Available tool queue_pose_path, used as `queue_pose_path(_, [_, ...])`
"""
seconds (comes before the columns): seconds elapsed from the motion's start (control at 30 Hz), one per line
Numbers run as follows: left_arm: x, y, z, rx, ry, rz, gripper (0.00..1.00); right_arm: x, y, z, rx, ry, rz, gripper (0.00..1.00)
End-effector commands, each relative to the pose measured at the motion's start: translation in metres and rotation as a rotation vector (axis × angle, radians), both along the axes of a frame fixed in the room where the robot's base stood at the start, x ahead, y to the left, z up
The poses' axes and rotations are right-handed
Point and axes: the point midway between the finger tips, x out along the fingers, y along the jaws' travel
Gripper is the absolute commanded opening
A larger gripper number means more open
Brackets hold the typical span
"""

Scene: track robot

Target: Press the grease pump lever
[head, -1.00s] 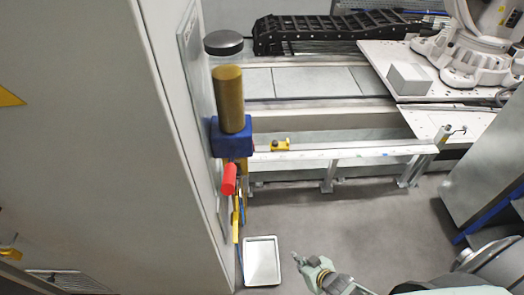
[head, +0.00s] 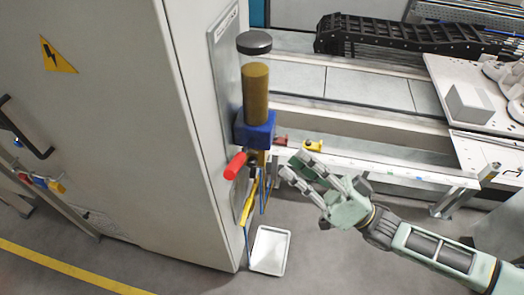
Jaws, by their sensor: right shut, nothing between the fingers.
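The grease pump (head: 254,129) is mounted on the side of the grey cabinet, with a blue body, an amber cylinder (head: 255,93) and a black cap (head: 254,42) on top. Its lever shows as a red handle (head: 236,165) sticking out at the lower left of the blue body. My right gripper (head: 288,166) is shut and empty, to the right of the pump and apart from the red handle, at about the handle's height in the picture. My left gripper is not in view.
The grey cabinet (head: 120,130) fills the left side. A white tray (head: 270,250) lies on the floor below the pump. A pale rail (head: 390,170) with a yellow piece (head: 313,146) runs behind my right gripper. Yellow and blue hoses hang under the pump.

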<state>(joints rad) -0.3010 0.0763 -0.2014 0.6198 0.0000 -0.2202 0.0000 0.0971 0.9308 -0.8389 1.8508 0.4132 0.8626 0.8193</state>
Motion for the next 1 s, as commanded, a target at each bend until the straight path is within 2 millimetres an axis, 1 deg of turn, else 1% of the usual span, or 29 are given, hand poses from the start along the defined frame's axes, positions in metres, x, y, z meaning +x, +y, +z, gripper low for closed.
queue_pose_path(0.27, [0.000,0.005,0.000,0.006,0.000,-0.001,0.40,0.001,0.000,0.000,-0.001,0.000,-0.002,0.00])
queue_pose_path(0.43, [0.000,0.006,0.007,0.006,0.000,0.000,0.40,0.007,0.010,0.008,-0.001,-0.003,-0.003,0.00])
queue_pose_path(0.57, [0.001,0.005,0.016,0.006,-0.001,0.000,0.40,0.018,0.027,0.021,0.002,-0.005,-0.003,0.00])
queue_pose_path(0.7, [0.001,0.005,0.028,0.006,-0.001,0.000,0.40,0.033,0.051,0.036,0.002,-0.004,-0.004,0.00])
queue_pose_path(0.87, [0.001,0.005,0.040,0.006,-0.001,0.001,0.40,0.049,0.076,0.050,0.000,-0.003,-0.003,0.00])
queue_pose_path(0.93, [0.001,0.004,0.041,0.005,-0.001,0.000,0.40,0.046,0.080,0.036,-0.004,0.006,-0.003,0.00])
queue_pose_path(1.0, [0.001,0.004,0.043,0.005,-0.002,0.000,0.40,0.042,0.082,0.027,-0.005,0.003,-0.004,0.00])
